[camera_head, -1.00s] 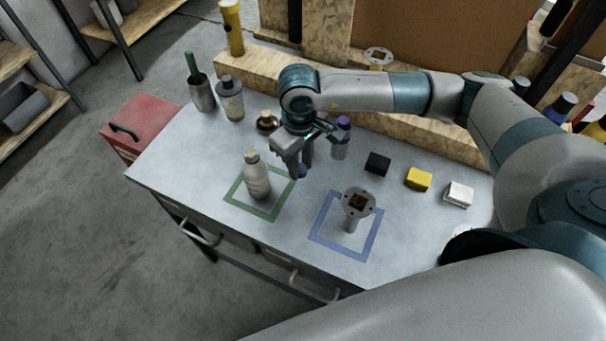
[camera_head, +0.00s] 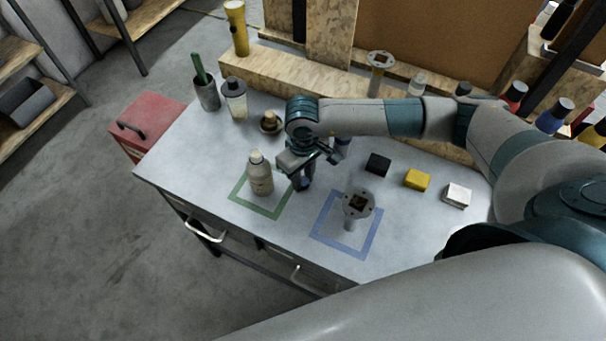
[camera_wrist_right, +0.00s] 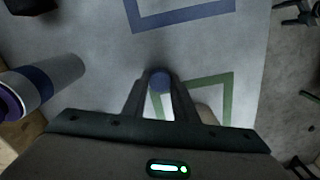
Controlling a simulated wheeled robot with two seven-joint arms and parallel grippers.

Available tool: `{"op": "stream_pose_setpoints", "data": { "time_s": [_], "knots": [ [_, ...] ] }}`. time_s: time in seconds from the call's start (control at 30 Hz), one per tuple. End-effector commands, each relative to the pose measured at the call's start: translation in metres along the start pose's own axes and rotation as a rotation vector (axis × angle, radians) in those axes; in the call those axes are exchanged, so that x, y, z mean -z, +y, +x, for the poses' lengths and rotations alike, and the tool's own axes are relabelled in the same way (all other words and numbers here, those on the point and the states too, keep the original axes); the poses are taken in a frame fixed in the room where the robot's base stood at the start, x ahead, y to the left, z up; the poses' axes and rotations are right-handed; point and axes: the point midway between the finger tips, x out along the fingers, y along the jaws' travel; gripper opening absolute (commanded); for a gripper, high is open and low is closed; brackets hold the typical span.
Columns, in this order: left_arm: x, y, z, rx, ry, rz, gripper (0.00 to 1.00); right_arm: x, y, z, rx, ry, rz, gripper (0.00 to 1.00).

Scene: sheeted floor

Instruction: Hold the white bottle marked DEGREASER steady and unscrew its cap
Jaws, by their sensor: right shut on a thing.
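The white bottle (camera_head: 261,180) stands upright on the table inside the green square outline, with a pale narrow top. Its marking is too small to read. My right gripper (camera_head: 303,182) is just right of the bottle, apart from it, fingers pointing down. It is shut on a small round blue cap-like piece, which shows between the fingertips in the right wrist view (camera_wrist_right: 160,80). I cannot tell whether this piece came from the bottle. A pale shape beside the fingers in the wrist view is probably part of the bottle. My left gripper is not in view.
A flanged metal holder (camera_head: 358,205) stands in the blue square outline. Black (camera_head: 377,163), yellow (camera_head: 417,180) and white (camera_head: 457,195) blocks lie to its right. A clear bottle (camera_head: 234,101) and a metal cup (camera_head: 207,95) stand behind left. The table's front strip is clear.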

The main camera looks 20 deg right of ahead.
Motion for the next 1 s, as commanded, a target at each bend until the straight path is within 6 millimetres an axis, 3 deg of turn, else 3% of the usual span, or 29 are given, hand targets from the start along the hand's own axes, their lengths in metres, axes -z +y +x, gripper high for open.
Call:
{"op": "stream_pose_setpoints", "data": {
  "time_s": [0.43, 0.47, 0.5, 0.53, 1.0],
  "knots": [
    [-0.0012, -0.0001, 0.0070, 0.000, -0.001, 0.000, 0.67, 0.0003, 0.0001, 0.0044, 0.000, 0.000, -0.001, 0.00],
    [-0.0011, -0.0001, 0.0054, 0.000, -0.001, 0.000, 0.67, 0.0003, 0.0001, 0.0028, 0.000, 0.000, -0.001, 0.33],
    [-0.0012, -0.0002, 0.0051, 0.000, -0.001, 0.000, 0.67, 0.0002, 0.0001, 0.0026, 0.000, 0.000, -0.001, 0.42],
    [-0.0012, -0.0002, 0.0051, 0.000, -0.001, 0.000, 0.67, 0.0002, 0.0001, 0.0027, 0.000, 0.000, -0.001, 0.44],
    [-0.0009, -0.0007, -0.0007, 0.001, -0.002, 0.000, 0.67, 0.0002, 0.0002, -0.0014, 0.000, 0.000, 0.000, 0.44]
  ]
}}
